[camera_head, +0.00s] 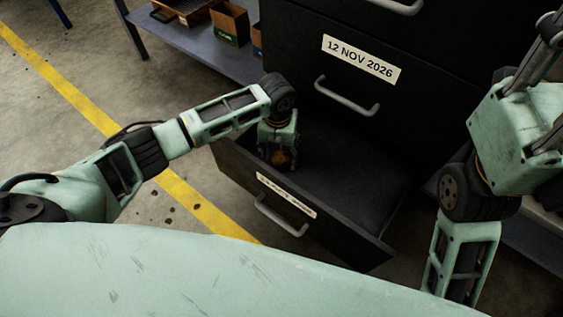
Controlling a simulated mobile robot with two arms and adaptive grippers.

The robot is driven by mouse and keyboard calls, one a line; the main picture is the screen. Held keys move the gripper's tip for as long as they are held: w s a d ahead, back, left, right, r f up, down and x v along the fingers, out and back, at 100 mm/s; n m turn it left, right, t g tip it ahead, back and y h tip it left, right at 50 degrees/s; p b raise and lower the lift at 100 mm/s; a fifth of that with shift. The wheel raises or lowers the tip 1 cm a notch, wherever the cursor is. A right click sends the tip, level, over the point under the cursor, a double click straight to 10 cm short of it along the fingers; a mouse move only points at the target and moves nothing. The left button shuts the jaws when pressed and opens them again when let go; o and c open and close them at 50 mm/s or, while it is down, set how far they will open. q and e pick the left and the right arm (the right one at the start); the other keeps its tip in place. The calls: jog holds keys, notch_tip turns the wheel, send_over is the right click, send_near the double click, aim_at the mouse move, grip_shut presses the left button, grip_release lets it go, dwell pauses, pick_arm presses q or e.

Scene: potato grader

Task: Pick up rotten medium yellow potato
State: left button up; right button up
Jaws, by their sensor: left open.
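A small brownish-yellow potato (281,158) is in the open lower drawer (345,243), near its left end. Its size and any rot are too small and dark to judge. My left gripper (280,162) points down into the drawer, right at the potato. It is open, with its fingers about the potato and partly hiding it. I cannot tell whether the fingers touch it. My right arm comes down at the right edge of the view, and its gripper is out of view.
The dark cabinet (295,40) rises behind the drawer, with a shut drawer labelled "12 NOV 2026" (361,60) above. The rest of the open drawer's floor looks bare. A bench (185,45) with boxes (229,24) stands at the back left. A yellow line (70,88) crosses the floor.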

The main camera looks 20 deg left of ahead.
pick_arm(q)
notch_tip(320, 180, down, 2)
jog(key=shift+f+b, duration=0.1)
jog(key=shift+b, duration=0.35)
jog(key=shift+c, duration=0.2)
jog(key=c, duration=1.1)
